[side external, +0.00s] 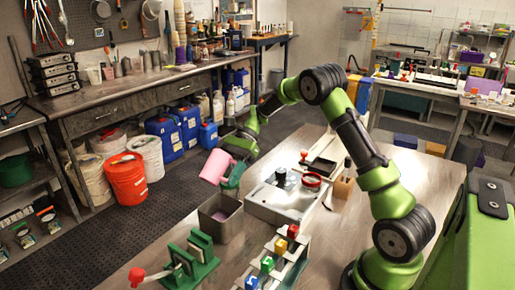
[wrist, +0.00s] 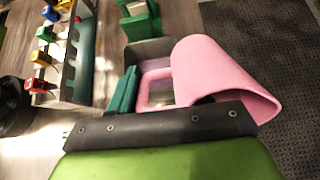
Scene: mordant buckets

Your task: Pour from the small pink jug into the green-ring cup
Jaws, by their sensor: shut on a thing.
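The small pink jug (side external: 215,167) is in the air above and slightly left of a square grey container (side external: 237,222). It is tilted. My gripper (side external: 234,176) is shut on it at its right side. In the wrist view the pink jug (wrist: 212,72) shows its wide mouth toward the lower right, with its handle to the left beside a green finger of my gripper (wrist: 140,92). The inside of the jug is mostly hidden, and no stream shows. I cannot make out a green-ring cup in either view.
The grey container holds something purplish. A metal box (side external: 272,208) with a dark knob and a red-ringed round item (side external: 311,180) stand to its right. A green clamp with a red handle (side external: 190,262) and a rack of coloured blocks (side external: 267,264) are in front. Left of the table is open floor.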

